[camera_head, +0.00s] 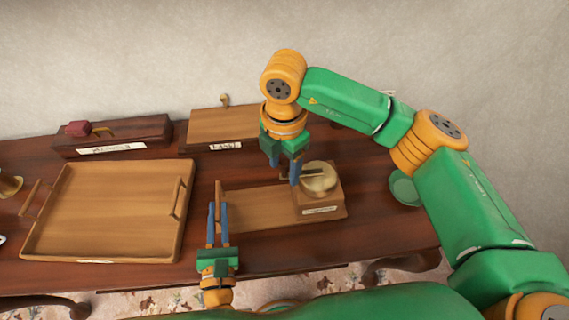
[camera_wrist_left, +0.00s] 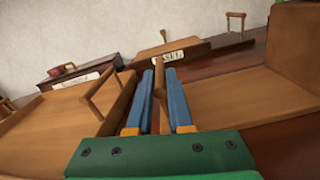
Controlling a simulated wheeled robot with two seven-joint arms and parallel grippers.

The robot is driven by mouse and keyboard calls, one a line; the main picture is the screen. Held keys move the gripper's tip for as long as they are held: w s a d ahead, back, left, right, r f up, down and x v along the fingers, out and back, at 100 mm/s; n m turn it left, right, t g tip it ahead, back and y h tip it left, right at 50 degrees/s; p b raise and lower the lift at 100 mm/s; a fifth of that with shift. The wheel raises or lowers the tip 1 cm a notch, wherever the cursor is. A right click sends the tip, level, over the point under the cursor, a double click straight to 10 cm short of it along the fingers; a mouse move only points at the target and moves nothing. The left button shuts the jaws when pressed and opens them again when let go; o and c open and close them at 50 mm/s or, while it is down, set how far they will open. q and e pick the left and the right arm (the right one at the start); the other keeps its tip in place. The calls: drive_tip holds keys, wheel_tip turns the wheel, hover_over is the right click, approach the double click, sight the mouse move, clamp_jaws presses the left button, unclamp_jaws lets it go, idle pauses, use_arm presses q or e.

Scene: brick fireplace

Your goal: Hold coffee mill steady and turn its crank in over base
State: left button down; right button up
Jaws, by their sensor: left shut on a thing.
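The coffee mill (camera_head: 319,180), a wooden box with a rounded brass top and a paper label, stands at the right end of a flat wooden base (camera_head: 265,208). Its crank (camera_head: 300,175) reaches left across the top towards my right gripper (camera_head: 284,168). The right gripper points down there; whether its blue fingers hold the crank's end is hidden. My left gripper (camera_head: 218,210) is shut on the upright wooden handle (camera_wrist_left: 159,68) at the base's left end. The blue fingers lie on either side of that handle in the left wrist view.
A large wooden tray (camera_head: 105,255) with side handles lies left of my left gripper. Two labelled boxes, one dark (camera_head: 125,142) and one lighter (camera_head: 222,125), stand along the back. A green round dish (camera_head: 404,190) is right of the mill, near my right arm.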

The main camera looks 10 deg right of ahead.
wheel_tip(320, 180, up, 12)
idle(0.5)
use_arm(q)
drive_tip(key=c, duration=0.8)
unclamp_jaws()
drive_tip(key=shift+o, duration=0.2)
